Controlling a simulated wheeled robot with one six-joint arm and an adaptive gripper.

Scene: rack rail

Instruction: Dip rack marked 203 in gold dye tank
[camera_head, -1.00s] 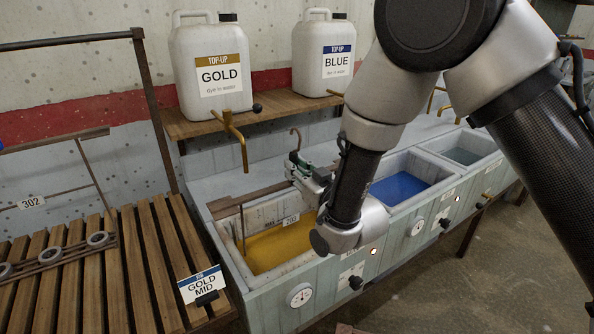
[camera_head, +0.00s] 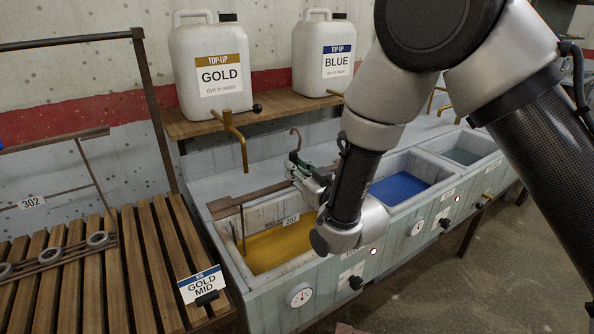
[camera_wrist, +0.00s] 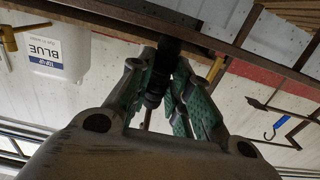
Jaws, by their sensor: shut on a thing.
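The rack marked 203 (camera_head: 291,219) hangs in the gold dye tank (camera_head: 254,288), its lower part at the yellow dye (camera_head: 275,249) and partly hidden by my arm and the tank wall. Its brown top bar (camera_head: 247,198) runs across above the tank's left side. My gripper (camera_head: 306,170) is over the tank and shut on the rack's upper part. In the wrist view its green-padded fingers (camera_wrist: 168,88) close around a dark cylindrical piece (camera_wrist: 158,80). How deep the rack sits in the dye is hard to tell.
The blue dye tank (camera_head: 398,188) is right of the gold one. A gold top-up jug (camera_head: 212,100) and a blue one (camera_head: 323,85) stand on a shelf behind. A brass tap (camera_head: 237,135) overhangs the gold tank. A slatted bench (camera_head: 120,270) with rack 302 (camera_head: 31,202) lies left.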

